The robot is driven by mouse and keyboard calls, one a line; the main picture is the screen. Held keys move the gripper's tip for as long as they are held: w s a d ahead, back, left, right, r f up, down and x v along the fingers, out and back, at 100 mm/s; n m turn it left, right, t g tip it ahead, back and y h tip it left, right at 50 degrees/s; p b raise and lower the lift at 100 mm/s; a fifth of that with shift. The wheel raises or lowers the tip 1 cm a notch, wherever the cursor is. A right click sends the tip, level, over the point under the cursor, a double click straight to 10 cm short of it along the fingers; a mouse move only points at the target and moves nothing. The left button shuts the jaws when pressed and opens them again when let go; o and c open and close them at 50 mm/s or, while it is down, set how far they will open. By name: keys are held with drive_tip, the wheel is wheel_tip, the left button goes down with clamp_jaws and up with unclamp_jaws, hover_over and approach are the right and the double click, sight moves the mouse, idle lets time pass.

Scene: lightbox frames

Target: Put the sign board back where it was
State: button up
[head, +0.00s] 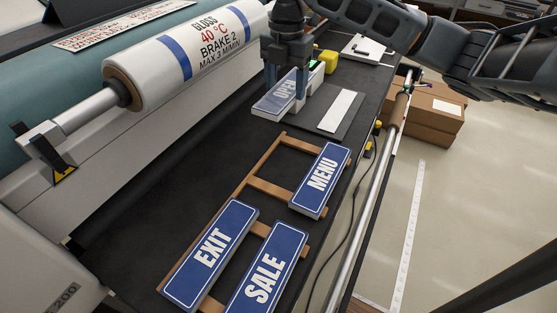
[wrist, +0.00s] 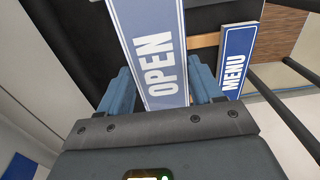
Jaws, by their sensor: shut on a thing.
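A blue sign board reading OPEN (head: 279,98) is between the fingers of my gripper (head: 285,88), over the dark table. In the wrist view the OPEN board (wrist: 150,50) sits between the two blue fingers, and my gripper (wrist: 160,88) is shut on it. Whether its underside touches the table cannot be told. A MENU board (head: 320,180), an EXIT board (head: 211,255) and a SALE board (head: 268,273) lie on a wooden rack (head: 268,188). The rack's upper left part, beside MENU, is bare. MENU also shows in the wrist view (wrist: 236,62).
A large white roll (head: 190,50) on a machine stands along the left. A dark plate with a white strip (head: 340,110) lies right of OPEN. A yellow block (head: 328,61) is behind it. A metal rail (head: 365,215) runs along the right edge; cardboard boxes (head: 430,112) stand beyond.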

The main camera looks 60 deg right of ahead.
drive_tip(key=p, duration=0.2)
hover_over(278, 167)
wheel_tip(278, 167, down, 6)
drive_tip(key=shift+d+f, duration=0.1)
drive_tip(key=shift+f, duration=2.2)
drive_tip(key=shift+f, duration=0.15)
drive_tip(key=o, duration=1.2)
wheel_tip(278, 167, up, 12)
drive_tip(key=shift+r, duration=0.2)
